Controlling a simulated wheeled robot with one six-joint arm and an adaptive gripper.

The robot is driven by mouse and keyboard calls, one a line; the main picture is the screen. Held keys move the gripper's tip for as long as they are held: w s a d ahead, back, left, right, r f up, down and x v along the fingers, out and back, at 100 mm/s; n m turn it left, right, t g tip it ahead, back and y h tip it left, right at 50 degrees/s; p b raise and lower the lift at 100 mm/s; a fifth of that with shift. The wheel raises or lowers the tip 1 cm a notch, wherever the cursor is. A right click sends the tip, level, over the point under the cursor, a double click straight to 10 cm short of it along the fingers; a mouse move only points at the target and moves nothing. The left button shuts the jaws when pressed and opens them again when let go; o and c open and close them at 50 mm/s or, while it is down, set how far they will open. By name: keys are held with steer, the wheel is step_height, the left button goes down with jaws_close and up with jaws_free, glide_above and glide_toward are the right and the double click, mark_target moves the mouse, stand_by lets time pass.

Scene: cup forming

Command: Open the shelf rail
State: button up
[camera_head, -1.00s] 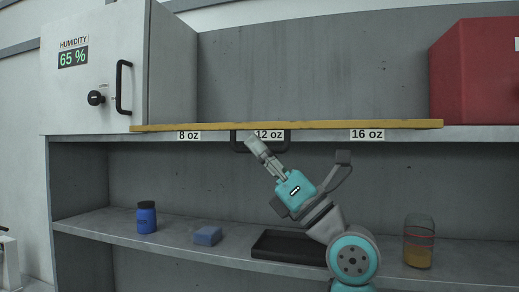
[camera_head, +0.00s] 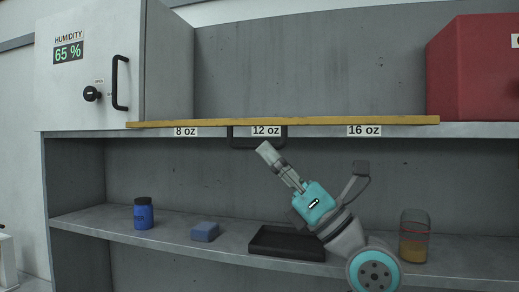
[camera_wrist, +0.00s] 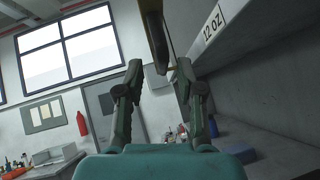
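The shelf rail (camera_head: 320,121) is a long yellow bar along the front edge of the upper shelf, above labels 8 oz, 12 oz and 16 oz. A black U-shaped handle (camera_head: 234,143) hangs below its middle, around the 12 oz label. My gripper (camera_head: 264,148) reaches up from the lower right, its tip overlapping the handle's lower bar in the head view. In the wrist view my gripper (camera_wrist: 159,68) has its two fingers apart. A dark bar, likely the handle (camera_wrist: 158,48), shows between the fingertips. I cannot tell whether they touch it.
The lower shelf holds a blue jar (camera_head: 143,214), a blue sponge (camera_head: 205,232), a black tray (camera_head: 284,242) and a glass of orange-brown contents (camera_head: 414,238). A humidity cabinet (camera_head: 90,70) stands upper left and a red box (camera_head: 475,70) upper right.

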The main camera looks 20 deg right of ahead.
steer(key=s+d, duration=0.7)
steer(key=s, duration=0.1)
steer(key=shift+s, duration=0.15)
stand_by(0.3)
